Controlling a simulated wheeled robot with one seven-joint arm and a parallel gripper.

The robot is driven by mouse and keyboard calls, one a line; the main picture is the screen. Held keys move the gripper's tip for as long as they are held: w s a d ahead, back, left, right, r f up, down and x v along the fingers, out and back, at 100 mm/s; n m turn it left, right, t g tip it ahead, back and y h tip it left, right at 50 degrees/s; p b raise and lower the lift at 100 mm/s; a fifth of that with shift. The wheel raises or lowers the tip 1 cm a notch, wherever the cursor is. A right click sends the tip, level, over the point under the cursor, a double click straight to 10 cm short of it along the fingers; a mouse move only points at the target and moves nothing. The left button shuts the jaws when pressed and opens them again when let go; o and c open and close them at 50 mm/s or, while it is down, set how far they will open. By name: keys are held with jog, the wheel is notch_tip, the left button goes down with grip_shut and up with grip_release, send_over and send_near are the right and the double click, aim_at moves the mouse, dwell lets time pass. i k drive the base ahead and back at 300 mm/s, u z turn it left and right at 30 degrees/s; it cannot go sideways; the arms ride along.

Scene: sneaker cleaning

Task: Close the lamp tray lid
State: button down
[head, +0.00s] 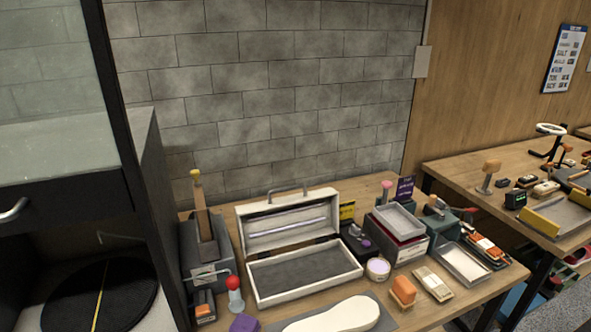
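The lamp tray (312,287) is a cream rectangular box on the wooden bench in the head view, with a dark grey inside floor that looks empty. Its lid (262,214) stands open, raised upright at the back edge of the tray. A pale tube lamp (287,228) runs across the inside of the lid. A metal handle (288,188) sticks up at the lid's top edge. My gripper is not in view.
A grey device with a wooden upright (203,221) and a red-knobbed lever (235,295) stand left of the tray. A white shoe-shaped piece (340,316) lies in front. A round jar (378,268) and stacked boxes (398,246) stand right. A dark cabinet rises at far left.

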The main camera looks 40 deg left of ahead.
aim_at(271, 224)
jog(key=u, duration=1)
jog(key=i, duration=0.85)
jog(key=u, duration=1)
